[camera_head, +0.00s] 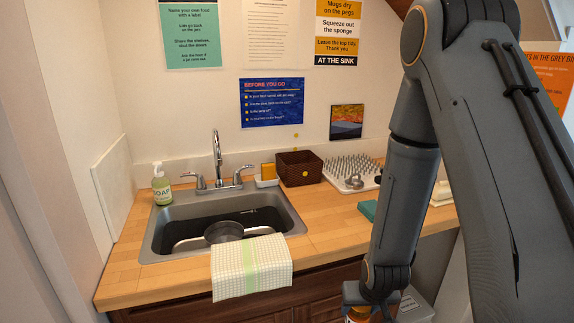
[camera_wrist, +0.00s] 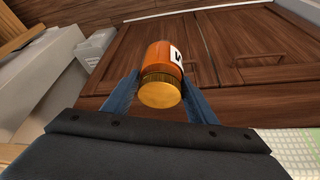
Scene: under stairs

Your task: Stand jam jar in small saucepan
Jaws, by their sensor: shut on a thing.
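The jam jar (camera_wrist: 163,58) has orange contents, a gold lid and a white label with dark lettering. My gripper (camera_wrist: 160,80) is shut on it, one blue finger on each side, with the lid towards the wrist camera. In the head view a bit of the jar (camera_head: 357,314) shows at the bottom edge under my arm, in front of the counter. A grey round pan (camera_head: 223,231), which looks like the small saucepan, sits in the sink, left of my gripper. The towel and sink rim partly hide it, and its inside is hard to make out.
The sink (camera_head: 160,240) has a tall tap (camera_head: 217,150) behind it and a checked towel (camera_head: 251,267) over its front edge. A soap bottle (camera_head: 162,186), brown basket (camera_head: 299,168) and spiked drying rack (camera_head: 345,170) stand on the wooden counter (camera_head: 325,225). Cabinet doors (camera_wrist: 245,45) are close to the jar.

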